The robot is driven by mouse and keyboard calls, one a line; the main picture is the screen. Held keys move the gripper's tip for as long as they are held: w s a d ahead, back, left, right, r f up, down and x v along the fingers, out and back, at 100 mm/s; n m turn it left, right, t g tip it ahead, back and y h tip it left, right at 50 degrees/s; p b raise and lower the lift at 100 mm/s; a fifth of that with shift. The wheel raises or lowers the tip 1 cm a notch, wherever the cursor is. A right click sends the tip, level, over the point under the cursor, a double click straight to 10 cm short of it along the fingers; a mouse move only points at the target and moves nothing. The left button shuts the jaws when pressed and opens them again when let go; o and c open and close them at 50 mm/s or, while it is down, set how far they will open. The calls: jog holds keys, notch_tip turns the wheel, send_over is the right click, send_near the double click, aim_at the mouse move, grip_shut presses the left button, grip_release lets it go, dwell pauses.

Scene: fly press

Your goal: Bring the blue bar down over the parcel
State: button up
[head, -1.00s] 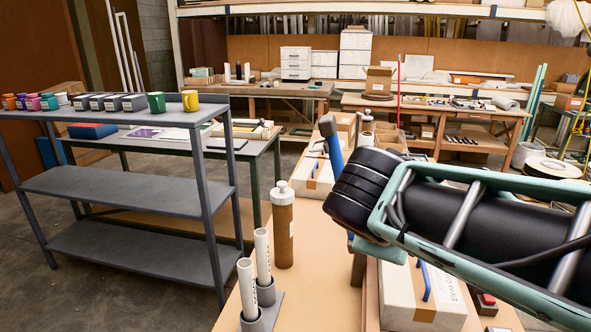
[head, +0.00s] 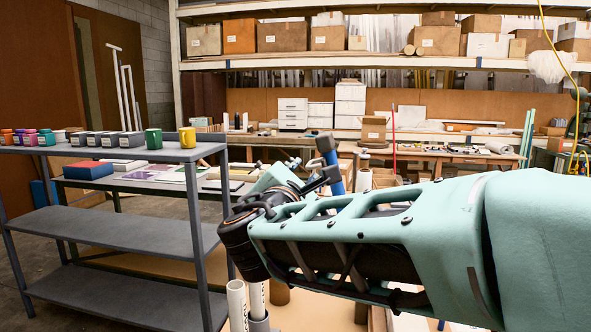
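The blue bar (head: 334,166) stands nearly upright, leaning slightly, in the middle of the head view. Its top end is dark, and my arm hides its lower part. My gripper (head: 318,184) seems to be the dark part beside the bar, just in front or to its left. I cannot tell whether it touches the bar or whether its fingers are open. I cannot make out the parcel; my arm covers most of the bench where boxes stand.
A grey shelf rack (head: 110,158) with mugs (head: 153,138) and small boxes stands at the left. White tubes (head: 237,305) stand upright at the bench's front, close below my arm's elbow. Workbenches and shelves with cartons (head: 277,33) fill the back.

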aim_at(306, 168)
jog(key=x, duration=0.7)
jog(key=shift+c, duration=0.5)
grip_shut()
jog(key=shift+r, duration=0.1)
